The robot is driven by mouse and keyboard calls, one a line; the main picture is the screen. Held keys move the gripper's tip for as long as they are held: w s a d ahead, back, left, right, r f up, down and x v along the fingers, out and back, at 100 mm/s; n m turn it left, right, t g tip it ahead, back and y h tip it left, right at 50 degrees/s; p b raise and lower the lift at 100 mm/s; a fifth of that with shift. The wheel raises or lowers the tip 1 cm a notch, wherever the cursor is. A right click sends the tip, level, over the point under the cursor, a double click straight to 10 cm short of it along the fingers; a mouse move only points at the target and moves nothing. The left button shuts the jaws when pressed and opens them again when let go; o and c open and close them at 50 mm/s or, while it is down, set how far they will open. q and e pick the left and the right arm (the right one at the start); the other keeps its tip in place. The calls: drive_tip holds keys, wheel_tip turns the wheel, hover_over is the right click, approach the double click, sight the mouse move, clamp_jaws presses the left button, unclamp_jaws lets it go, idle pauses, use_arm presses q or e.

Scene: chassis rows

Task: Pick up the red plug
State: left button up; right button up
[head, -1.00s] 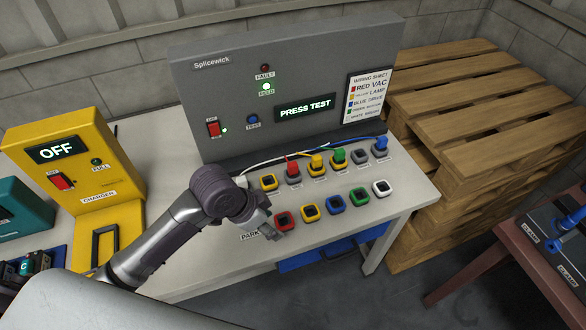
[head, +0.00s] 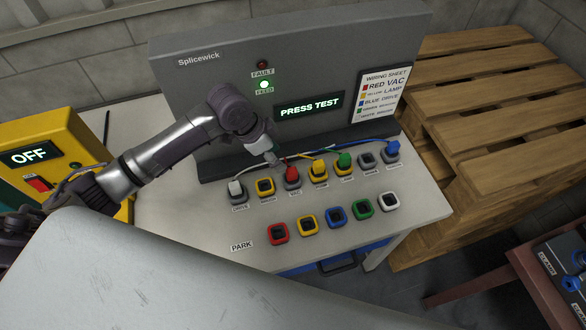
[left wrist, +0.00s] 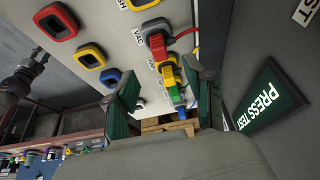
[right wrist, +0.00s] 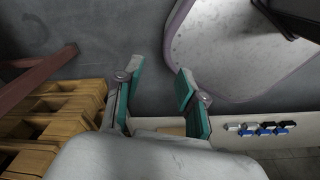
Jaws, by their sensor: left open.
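The red plug (head: 292,173) stands in a grey socket in the back row, with a red cable behind it. My left gripper (head: 271,157) is just behind and left of the red plug, close to the panel front. In the left wrist view my left gripper (left wrist: 161,82) is open and empty, and the plug is beyond its fingertips. My right gripper (right wrist: 158,75) shows in the right wrist view, open and empty, away from the console. The red park socket (head: 278,234) in the front row is empty.
A white plug (head: 236,188) is left of the red one; yellow (head: 320,168), green (head: 344,160) and blue (head: 392,147) plugs are right. Their cables run along the upright panel (head: 215,100). The front park sockets are empty. Wooden pallets (head: 480,110) stand right.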

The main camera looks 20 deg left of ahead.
sight(291, 170)
use_arm(q)
drive_tip(key=x, duration=0.4)
drive_tip(key=shift+d+f, duration=0.1)
drive_tip(key=shift+f, duration=0.1)
drive_tip(key=shift+p+x, duration=0.7)
drive_tip(key=shift+x, duration=0.3)
drive_tip(key=x, duration=0.3)
drive_tip(key=shift+d+f+p, duration=0.15)
drive_tip(key=shift+d+p, duration=0.1)
drive_tip(key=shift+p, duration=0.15)
drive_tip(key=shift+w+f, duration=0.15)
drive_tip(key=shift+f, duration=0.05)
drive_tip(key=c, duration=0.7)
drive_tip(key=shift+c, duration=1.1)
clamp_jaws()
use_arm(e)
drive_tip(key=shift+s+d+r, duration=0.1)
drive_tip(key=shift+s+r, duration=0.15)
drive_tip(key=shift+r, duration=0.35)
drive_tip(key=shift+s+r, duration=0.2)
drive_tip(key=shift+r, duration=0.35)
